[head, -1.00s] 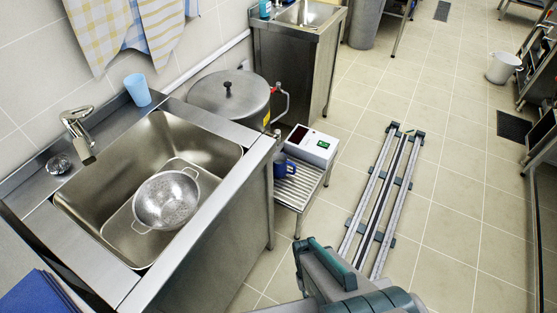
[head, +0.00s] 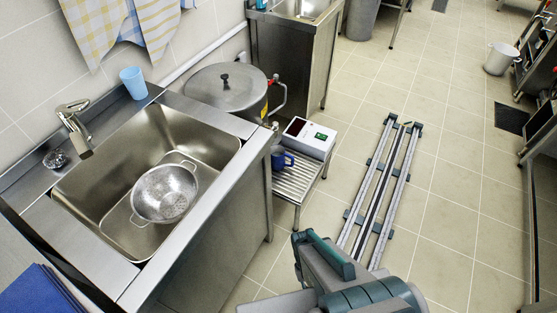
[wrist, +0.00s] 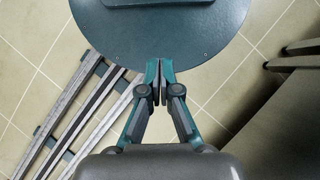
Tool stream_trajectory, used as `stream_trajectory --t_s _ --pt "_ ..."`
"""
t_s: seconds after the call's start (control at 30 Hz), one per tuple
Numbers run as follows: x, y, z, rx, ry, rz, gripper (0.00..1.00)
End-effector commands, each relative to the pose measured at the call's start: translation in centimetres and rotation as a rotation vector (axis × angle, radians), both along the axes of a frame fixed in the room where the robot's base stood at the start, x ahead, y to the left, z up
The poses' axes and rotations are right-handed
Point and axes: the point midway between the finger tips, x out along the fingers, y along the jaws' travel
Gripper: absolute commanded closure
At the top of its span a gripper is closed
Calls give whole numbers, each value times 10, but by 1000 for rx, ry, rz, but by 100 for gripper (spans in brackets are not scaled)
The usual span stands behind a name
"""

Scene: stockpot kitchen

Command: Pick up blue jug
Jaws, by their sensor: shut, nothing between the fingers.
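The blue jug (head: 281,159) is a small dark blue shape on the slatted metal stand (head: 297,184), beside the white box, in the head view. It is partly hidden by the sink unit's corner. The jug does not show in the wrist view. My gripper (wrist: 160,95) is shut and empty in the wrist view, above the tiled floor with a round dark teal plate of my own body just beyond its tips. In the head view my arm is at the bottom centre, apart from the stand, and the fingertips cannot be made out.
A sink (head: 112,203) holds a colander (head: 165,193). A light blue cup (head: 134,83) stands at the sink's back. Rails (head: 382,190) run along the otherwise open floor.

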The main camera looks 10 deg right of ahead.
Motion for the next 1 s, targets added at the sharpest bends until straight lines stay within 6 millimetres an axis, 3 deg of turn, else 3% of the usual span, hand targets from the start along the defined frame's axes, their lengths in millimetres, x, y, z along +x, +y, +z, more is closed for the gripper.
stream_trajectory --t_s 0.07,0.33,0.67,0.87,1.0 --pt "0 0 0 0 0 0 98" --pt "0 0 0 0 0 0 55" --pt "0 0 -4 0 0 -2 55" --pt "9 -5 -36 0 -16 -29 55" --pt "31 -14 -71 -4 -55 -63 55"
